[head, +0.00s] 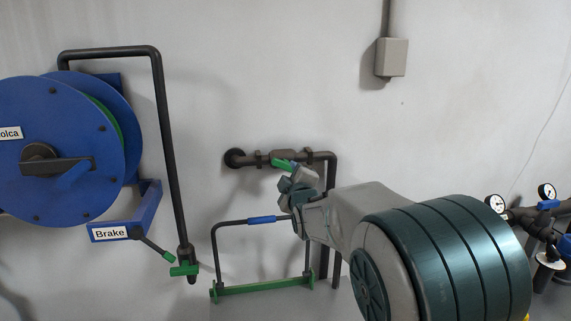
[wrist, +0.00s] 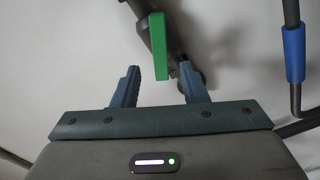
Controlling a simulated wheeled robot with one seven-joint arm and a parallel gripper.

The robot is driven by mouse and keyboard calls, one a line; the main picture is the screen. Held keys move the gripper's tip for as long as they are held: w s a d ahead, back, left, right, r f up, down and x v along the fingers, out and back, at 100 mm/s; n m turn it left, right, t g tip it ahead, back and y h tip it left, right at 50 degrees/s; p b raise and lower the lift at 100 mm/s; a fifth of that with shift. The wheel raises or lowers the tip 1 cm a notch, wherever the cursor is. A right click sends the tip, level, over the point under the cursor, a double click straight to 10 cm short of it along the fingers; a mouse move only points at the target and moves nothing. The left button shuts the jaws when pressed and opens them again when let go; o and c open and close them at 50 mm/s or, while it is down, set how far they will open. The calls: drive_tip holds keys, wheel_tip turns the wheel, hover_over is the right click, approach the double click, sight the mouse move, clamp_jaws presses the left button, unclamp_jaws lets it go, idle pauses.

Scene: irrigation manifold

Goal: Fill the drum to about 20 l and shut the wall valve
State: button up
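The wall valve (head: 284,156) sits in a dark pipe on the wall, at the middle of the head view. Its green lever (head: 281,164) points toward my gripper (head: 295,186). In the wrist view the green lever (wrist: 160,47) reaches down between the two fingertips of my gripper (wrist: 160,72). The fingers are apart, with a gap on each side of the lever, the smaller one on the right. I cannot tell whether the lever's end lies fully between them in depth. My gripper is open and holds nothing. I cannot make out the drum in either view.
A blue hose reel (head: 58,140) with a brake lever (head: 157,250) is at left, beside a downpipe with a green tap (head: 184,270). A black hoop with a blue grip (head: 261,220) stands below the valve. Pressure gauges (head: 546,191) are at right.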

sight(286, 167)
drive_tip(key=p+x, duration=0.1)
drive_tip(key=x, duration=0.6)
drive_tip(key=shift+w+p, duration=0.15)
drive_tip(key=shift+p, duration=0.25)
clamp_jaws()
